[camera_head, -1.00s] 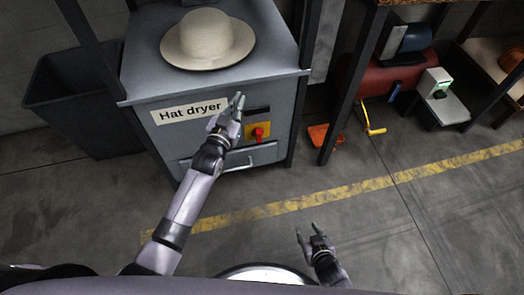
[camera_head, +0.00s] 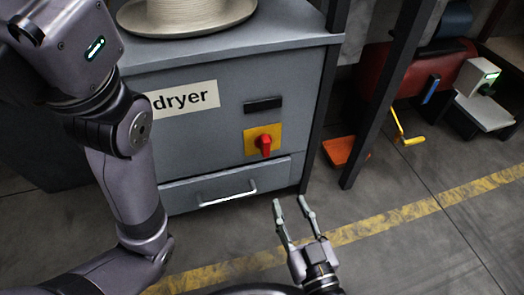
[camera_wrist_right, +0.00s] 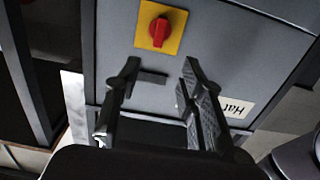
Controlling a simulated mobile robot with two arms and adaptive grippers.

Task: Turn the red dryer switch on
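The red dryer switch (camera_head: 264,142) is a red knob on a yellow plate on the front of the grey hat dryer (camera_head: 225,120). In the head view the knob's handle points roughly up and down. The right wrist view also shows the red switch (camera_wrist_right: 160,32), beyond the fingertips and apart from them. My right gripper (camera_head: 291,203) is open and empty, below and in front of the switch; its two fingers also show spread in the right wrist view (camera_wrist_right: 158,72). My left arm fills the left side of the head view, and its gripper is out of the picture.
A straw hat (camera_head: 185,15) lies on top of the dryer. A dark slot (camera_head: 263,105) is above the switch and a drawer handle (camera_head: 227,194) below it. A dark post (camera_head: 385,100) stands to the right. The floor (camera_head: 410,245) at the right front is clear.

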